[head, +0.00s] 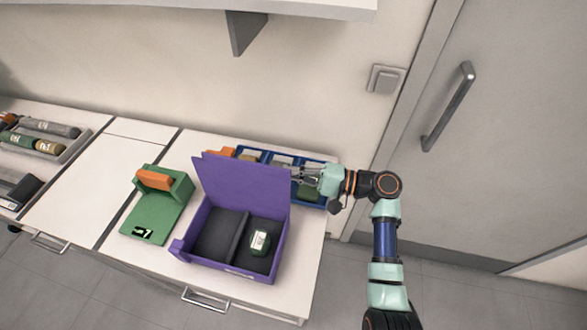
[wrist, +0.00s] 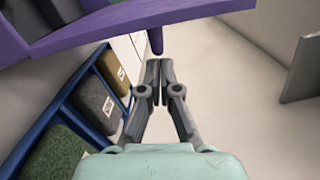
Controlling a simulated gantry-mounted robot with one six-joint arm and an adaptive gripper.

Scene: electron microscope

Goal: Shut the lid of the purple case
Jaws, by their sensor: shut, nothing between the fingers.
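The purple case (head: 190,243) stands on the white counter in the head view. Its lid (head: 243,183) is raised about upright at the back. Inside are dark compartments, and a dark green item with a pale label (head: 259,242) lies in the right one. My gripper (head: 303,173) is beside the right edge of the lid, at its upper part, above the blue tray. In the wrist view my gripper (wrist: 160,65) is shut and empty, with its fingertips close to the purple case's edge (wrist: 155,40). I cannot tell whether they touch it.
A blue tray (wrist: 55,106) with several blocks stands behind the case. A green holder (head: 150,210) with an orange block (head: 154,179) is left of the case. A shelf (head: 290,8) hangs above, and a door (head: 500,130) is at the right.

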